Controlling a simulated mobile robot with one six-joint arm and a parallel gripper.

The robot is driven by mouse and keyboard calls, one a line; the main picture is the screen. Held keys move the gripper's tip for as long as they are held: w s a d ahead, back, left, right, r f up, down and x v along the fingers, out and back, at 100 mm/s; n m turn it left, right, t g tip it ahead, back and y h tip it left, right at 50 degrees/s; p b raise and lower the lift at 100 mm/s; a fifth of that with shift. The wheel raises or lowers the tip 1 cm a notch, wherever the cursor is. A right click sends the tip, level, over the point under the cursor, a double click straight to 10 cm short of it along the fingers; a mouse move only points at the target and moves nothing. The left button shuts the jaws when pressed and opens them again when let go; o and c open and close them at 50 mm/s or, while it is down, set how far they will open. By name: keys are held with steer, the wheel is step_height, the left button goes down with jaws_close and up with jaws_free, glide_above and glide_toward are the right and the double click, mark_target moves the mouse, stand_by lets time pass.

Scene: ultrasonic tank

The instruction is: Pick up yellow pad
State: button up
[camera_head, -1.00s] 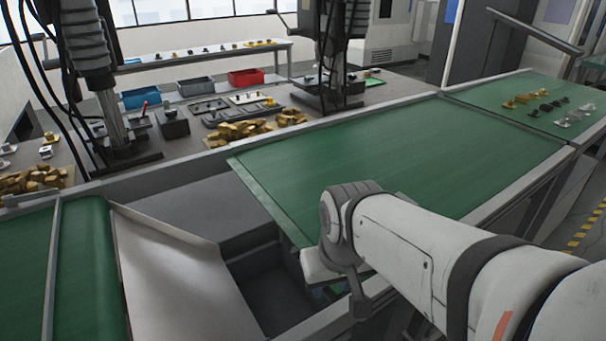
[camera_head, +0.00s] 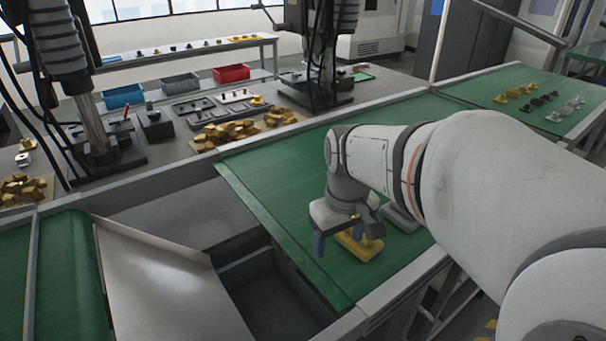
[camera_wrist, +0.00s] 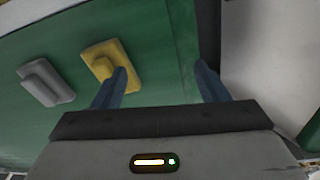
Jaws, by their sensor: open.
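The yellow pad (camera_head: 360,245) lies on the green belt near its front edge, partly hidden by my gripper in the head view. It has a flat base with a raised block on top, and also shows in the wrist view (camera_wrist: 107,64). My gripper (camera_head: 345,242) is open and empty, with blue-grey fingers. In the wrist view, its fingertips (camera_wrist: 161,70) are spread. The left finger overlaps the pad's lower right part in the picture; the right finger is well to the right of the pad. I cannot tell whether they touch.
A similar grey pad (camera_head: 402,218) lies beside the yellow one, left of it in the wrist view (camera_wrist: 45,83). The green belt (camera_head: 270,185) is clear towards the back. A dark open bin (camera_head: 270,290) is left of the belt's end, beside a metal chute (camera_head: 165,285).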

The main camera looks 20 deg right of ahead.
steer(key=o, duration=0.4)
steer(key=w+d, duration=0.2)
steer(key=w+d+n+g, duration=0.1)
steer(key=w+d, duration=0.1)
steer(key=d, duration=0.1)
steer(key=w+d+r+n, duration=0.1)
steer(key=w+d, duration=0.1)
steer(key=shift+d+p, duration=0.25)
steer(key=shift+p, duration=0.1)
steer(key=shift+c, duration=0.2)
steer(key=shift+d+f, duration=0.15)
steer(key=shift+d, duration=0.05)
steer(key=shift+n, duration=0.3)
step_height(320, 180, down, 7)
steer(key=shift+w+f, duration=0.1)
steer(key=shift+f, duration=0.05)
